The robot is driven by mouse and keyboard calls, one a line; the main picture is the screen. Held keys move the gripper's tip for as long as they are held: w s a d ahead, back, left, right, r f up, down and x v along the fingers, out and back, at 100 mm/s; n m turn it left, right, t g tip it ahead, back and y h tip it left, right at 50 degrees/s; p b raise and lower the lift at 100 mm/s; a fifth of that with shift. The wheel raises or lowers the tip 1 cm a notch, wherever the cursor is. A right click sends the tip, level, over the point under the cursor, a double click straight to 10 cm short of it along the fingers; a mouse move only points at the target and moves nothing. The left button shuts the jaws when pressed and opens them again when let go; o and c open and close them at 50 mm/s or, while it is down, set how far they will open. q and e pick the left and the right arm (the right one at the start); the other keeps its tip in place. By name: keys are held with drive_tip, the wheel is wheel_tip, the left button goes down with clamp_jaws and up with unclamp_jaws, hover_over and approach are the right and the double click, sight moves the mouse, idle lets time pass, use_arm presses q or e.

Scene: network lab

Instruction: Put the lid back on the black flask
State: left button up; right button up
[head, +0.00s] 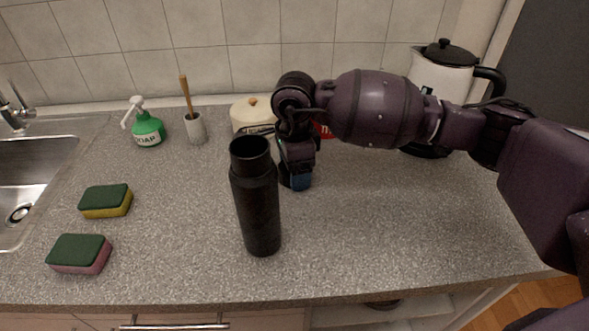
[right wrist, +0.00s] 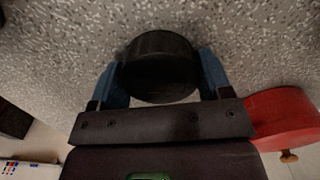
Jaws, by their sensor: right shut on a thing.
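The black flask (head: 259,205) stands upright on the counter in the head view, its mouth open at the top. My right gripper (head: 297,181) is just behind and to the right of the flask, low over the counter and apart from it. In the right wrist view, the blue fingers of my right gripper (right wrist: 163,80) are shut on the round black lid (right wrist: 158,62), one on each side. I cannot tell whether the lid touches the counter. In the head view the lid is mostly hidden by the gripper. My left gripper is not in view.
Two sponges (head: 106,201) (head: 79,254) lie at the left by the sink (head: 22,205). A green soap bottle (head: 147,131), a brush holder (head: 195,129) and a cream pot (head: 245,117) stand at the back. A kettle (head: 437,77) and a red object (right wrist: 284,117) are farther right.

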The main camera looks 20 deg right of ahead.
drive_tip(key=shift+r, duration=0.1)
use_arm(q)
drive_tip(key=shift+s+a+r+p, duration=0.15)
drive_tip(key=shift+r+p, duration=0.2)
drive_tip(key=shift+p, duration=0.2)
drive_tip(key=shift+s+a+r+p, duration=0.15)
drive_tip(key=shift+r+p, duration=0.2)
drive_tip(key=shift+p, duration=0.2)
use_arm(e)
wheel_tip(320, 180, up, 20)
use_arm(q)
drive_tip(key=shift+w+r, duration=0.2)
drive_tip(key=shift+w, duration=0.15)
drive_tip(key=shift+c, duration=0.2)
